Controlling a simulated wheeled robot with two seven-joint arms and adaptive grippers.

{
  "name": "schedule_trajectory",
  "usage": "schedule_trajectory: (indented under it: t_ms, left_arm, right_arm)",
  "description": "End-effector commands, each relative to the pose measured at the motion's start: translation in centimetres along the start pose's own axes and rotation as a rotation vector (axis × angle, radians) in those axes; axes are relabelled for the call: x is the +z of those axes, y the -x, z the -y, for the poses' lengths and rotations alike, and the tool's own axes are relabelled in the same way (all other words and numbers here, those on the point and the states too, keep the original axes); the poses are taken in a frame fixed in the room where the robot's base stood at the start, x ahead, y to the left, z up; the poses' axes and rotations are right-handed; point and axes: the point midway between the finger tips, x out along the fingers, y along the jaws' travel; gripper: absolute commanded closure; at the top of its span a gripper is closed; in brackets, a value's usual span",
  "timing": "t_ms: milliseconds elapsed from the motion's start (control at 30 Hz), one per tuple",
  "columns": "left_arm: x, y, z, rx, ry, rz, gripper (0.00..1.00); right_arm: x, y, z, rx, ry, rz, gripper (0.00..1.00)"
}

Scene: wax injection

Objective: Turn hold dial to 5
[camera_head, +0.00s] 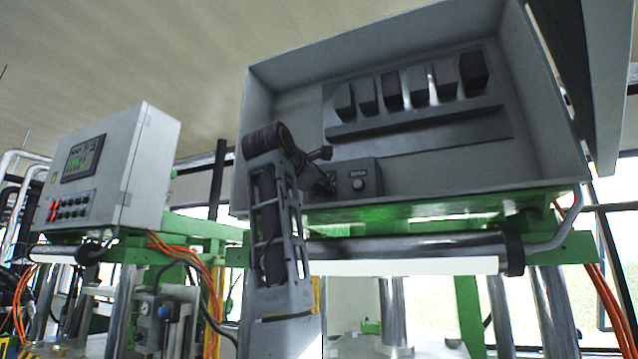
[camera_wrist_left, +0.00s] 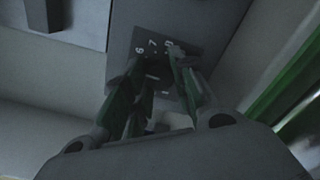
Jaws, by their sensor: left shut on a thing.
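A grey control box (camera_head: 352,180) sits at the lower left inside the open cabinet. My left gripper (camera_head: 326,184) reaches the left part of this box, beside that knob. In the left wrist view the fingers of my left gripper (camera_wrist_left: 160,62) are closed in on a dark numbered dial plate (camera_wrist_left: 143,40). The gripper is shut on the dial, which is mostly hidden between the fingers. Digits such as 9 and 7 show, tilted; the pointer setting cannot be read. My right gripper is not in view.
The cabinet (camera_head: 290,95) has a row of dark blocks (camera_head: 392,90) on its back panel. Its side wall and raised door bound the right. A separate panel box (camera_head: 125,165) with a screen and buttons stands at the left. A metal roller (camera_head: 420,247) runs below the cabinet.

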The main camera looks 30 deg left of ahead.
Motion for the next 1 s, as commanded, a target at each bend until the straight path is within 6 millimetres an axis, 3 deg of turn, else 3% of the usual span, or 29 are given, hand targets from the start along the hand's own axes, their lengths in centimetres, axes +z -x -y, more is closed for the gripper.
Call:
schedule_trajectory:
  t_ms: [167, 200, 333, 767, 1000]
  left_arm:
    - [-0.2, -0.2, 0.3, -0.009, 0.000, -0.005, 0.98]
    - [-0.2, -0.2, 0.3, -0.010, -0.001, -0.006, 0.69]
    - [-0.2, -0.2, 0.3, -0.008, -0.001, -0.005, 0.53]
    - [-0.1, 0.1, 0.1, -0.003, -0.002, -0.002, 0.52]
    - [0.0, 1.5, 0.1, -0.002, -0.001, -0.001, 0.52]
  right_arm:
    - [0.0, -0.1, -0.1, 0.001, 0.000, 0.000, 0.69]
    - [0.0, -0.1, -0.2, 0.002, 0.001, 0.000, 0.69]
    - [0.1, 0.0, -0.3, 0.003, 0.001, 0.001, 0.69]
    - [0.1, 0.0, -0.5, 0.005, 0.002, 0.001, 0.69]
    - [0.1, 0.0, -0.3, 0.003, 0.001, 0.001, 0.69]
